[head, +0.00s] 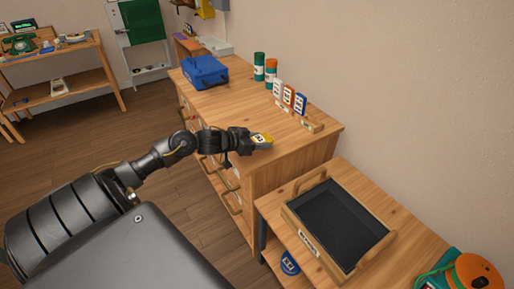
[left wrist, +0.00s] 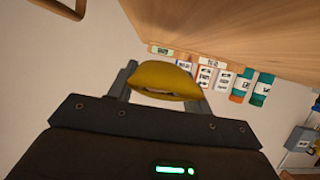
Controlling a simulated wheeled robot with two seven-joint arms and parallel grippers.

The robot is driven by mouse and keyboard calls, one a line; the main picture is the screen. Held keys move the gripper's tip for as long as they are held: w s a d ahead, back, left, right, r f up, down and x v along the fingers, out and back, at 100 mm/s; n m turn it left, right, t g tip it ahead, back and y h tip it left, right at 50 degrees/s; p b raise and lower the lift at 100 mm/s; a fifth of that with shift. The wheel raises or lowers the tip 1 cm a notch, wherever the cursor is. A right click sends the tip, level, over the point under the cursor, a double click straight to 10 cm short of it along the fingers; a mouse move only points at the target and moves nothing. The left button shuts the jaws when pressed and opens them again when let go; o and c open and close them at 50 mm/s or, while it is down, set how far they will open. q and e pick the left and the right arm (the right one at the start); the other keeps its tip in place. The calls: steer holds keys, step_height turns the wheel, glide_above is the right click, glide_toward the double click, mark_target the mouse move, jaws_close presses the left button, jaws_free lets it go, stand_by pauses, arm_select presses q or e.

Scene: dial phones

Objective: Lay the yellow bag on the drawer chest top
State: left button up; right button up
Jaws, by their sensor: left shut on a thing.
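The yellow bag (head: 261,139) is small and carries a pale label with dark marks. It is between the fingers of my left gripper (head: 254,141), which is shut on it near the front end of the wooden drawer chest top (head: 225,107). In the left wrist view the bag (left wrist: 163,80) shows as a yellow bulge between the two grey fingers (left wrist: 163,92). I cannot tell whether the bag touches the chest top. My right gripper is in neither view.
On the chest stand a blue toolbox (head: 205,72), green and orange canisters (head: 259,67) and several small labelled packs (head: 288,97) along the wall. A lower table with a dark wooden-rimmed tray (head: 378,255) stands in front. The chest's middle is clear.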

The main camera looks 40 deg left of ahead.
mark_target(258, 152)
arm_select(q)
steer(key=shift+w+a+f, duration=0.3)
steer(key=shift+a+f, duration=0.05)
steer(key=shift+f, duration=0.2)
step_height(258, 152, down, 3)
steer(key=shift+f, duration=0.1)
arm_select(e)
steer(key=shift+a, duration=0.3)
arm_select(q)
steer(key=shift+f, duration=0.1)
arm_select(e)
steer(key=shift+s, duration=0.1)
arm_select(q)
steer(key=o, duration=1)
steer(key=shift+c, duration=0.2)
